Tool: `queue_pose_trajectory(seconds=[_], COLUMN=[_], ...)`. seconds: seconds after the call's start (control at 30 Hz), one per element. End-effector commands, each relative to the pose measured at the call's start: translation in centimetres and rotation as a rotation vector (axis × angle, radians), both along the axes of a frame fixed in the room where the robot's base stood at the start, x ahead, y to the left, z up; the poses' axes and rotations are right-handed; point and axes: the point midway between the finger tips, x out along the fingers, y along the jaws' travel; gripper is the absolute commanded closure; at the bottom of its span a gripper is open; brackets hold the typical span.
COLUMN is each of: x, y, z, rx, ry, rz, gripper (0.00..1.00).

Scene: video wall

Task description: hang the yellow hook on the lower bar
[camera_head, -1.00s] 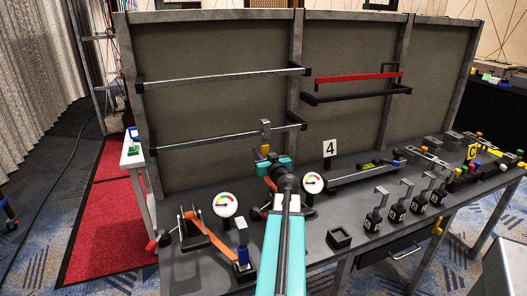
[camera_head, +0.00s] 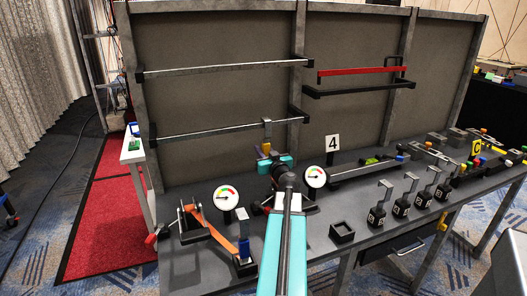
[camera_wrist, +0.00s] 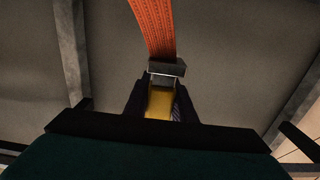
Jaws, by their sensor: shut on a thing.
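The yellow hook shows as a yellow body (camera_wrist: 159,103) in the wrist view, between my two dark fingers (camera_wrist: 160,105), with a grey end piece just beyond it. In the head view its grey upper part (camera_head: 267,125) rises above my gripper (camera_head: 265,153) and overlaps the lower bar (camera_head: 210,132) near that bar's right end. I cannot tell whether the hook is over the bar or only in front of it. My gripper is shut on the yellow hook. The teal wrist hides part of the hook's lower end.
An upper bar (camera_head: 225,70) runs above on the same panel. A red bar (camera_head: 360,71) is on the panel to the right. Two round gauges (camera_head: 226,197) (camera_head: 315,177), a number 4 sign (camera_head: 332,143) and several small hooked blocks (camera_head: 402,200) stand on the bench.

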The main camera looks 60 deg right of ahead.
Motion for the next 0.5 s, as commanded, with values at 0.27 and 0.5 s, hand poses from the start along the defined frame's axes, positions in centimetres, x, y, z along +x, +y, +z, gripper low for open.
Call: queue_pose_trajectory(seconds=[0.27,0.5], x=[-0.01,-0.03], y=[0.00,-0.02], z=[0.04,0.02], rx=[0.000,0.000], ry=[0.000,0.000], rz=[0.000,0.000], gripper=[1.00,0.55])
